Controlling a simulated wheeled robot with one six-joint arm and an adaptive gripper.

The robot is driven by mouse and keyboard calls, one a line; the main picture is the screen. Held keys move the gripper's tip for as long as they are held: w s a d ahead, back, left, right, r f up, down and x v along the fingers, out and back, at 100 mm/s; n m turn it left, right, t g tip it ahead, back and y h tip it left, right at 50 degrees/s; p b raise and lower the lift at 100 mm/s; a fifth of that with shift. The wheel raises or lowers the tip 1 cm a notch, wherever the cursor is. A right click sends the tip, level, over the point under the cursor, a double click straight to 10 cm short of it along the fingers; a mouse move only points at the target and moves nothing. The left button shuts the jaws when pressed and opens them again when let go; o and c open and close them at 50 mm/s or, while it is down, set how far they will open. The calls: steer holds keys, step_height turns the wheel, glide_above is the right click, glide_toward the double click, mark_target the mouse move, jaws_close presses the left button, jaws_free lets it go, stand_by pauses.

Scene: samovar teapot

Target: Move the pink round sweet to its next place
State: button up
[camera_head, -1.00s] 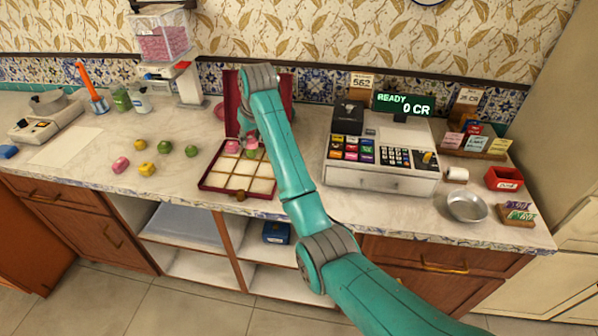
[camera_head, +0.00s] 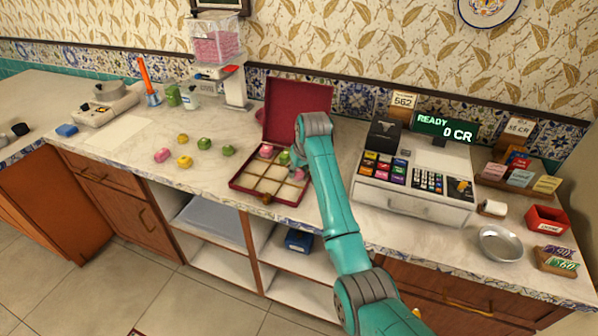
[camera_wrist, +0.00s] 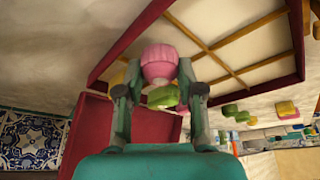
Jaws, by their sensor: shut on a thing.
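My gripper (camera_wrist: 160,88) is shut on a pink round sweet (camera_wrist: 158,60), which sits between its two fingertips. Another pink sweet (camera_head: 266,151) lies in the back left compartment. A green sweet (camera_head: 284,157) is beside it in the back row, and a green sweet (camera_wrist: 163,97) shows behind the held one in the wrist view.
The box's dark red lid (camera_head: 285,105) stands open at the back. Several loose sweets lie on the counter to the left, including a pink one (camera_head: 162,155) and a yellow one (camera_head: 184,161). The cash register (camera_head: 410,200) stands to the right of my arm.

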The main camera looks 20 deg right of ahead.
steer(key=shift+f, duration=0.35)
steer(key=shift+f, duration=0.1)
steer(key=o, duration=0.6)
steer(key=v, duration=1.2)
steer(key=shift+s, duration=0.1)
